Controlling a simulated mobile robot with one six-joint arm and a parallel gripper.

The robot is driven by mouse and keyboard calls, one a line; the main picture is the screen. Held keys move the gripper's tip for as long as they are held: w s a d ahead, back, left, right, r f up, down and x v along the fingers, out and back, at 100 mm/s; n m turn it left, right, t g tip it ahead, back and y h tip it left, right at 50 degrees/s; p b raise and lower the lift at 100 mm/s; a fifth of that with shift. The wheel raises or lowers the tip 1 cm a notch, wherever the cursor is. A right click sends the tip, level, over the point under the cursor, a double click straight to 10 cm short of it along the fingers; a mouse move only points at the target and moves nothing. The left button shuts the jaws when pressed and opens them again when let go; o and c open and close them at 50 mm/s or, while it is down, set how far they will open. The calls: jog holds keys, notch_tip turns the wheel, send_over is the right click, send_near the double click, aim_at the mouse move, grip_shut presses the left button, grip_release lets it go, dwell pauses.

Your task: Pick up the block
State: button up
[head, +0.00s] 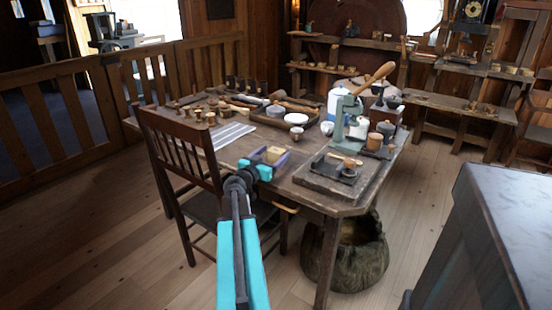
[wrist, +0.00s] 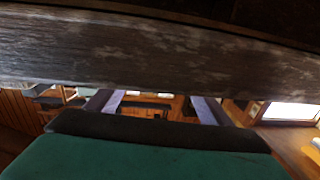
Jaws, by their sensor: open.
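A small tan block (head: 274,154) shows at the near side of the wooden table (head: 230,152), just beyond or between my gripper's fingers; I cannot tell which. My gripper (head: 277,161) is at the table's near edge, its purple fingers spread apart. In the wrist view my gripper (wrist: 156,104) also has its two fingers apart, with no block visible between them. A worn wooden board (wrist: 160,45) crosses the upper wrist view and hides what lies behind it.
A wooden chair (head: 178,135) stands close left of my arm. A dark tray (head: 318,178) with small items lies right of my gripper, near a green press (head: 339,122). A sack (head: 345,262) stands under the table. A grey-topped counter (head: 510,220) is at right.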

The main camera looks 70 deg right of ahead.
aim_at(274, 153)
jog(key=shift+s+d, duration=0.15)
jog(key=shift+d, duration=0.6)
jog(key=shift+s+d, duration=0.1)
jog(key=shift+d, duration=0.65)
jog(key=c, duration=1.2)
jog(key=shift+o, duration=0.2)
jog(key=shift+r+p, duration=1.5)
jog(key=shift+r, duration=3.45)
jog(key=shift+r, duration=0.15)
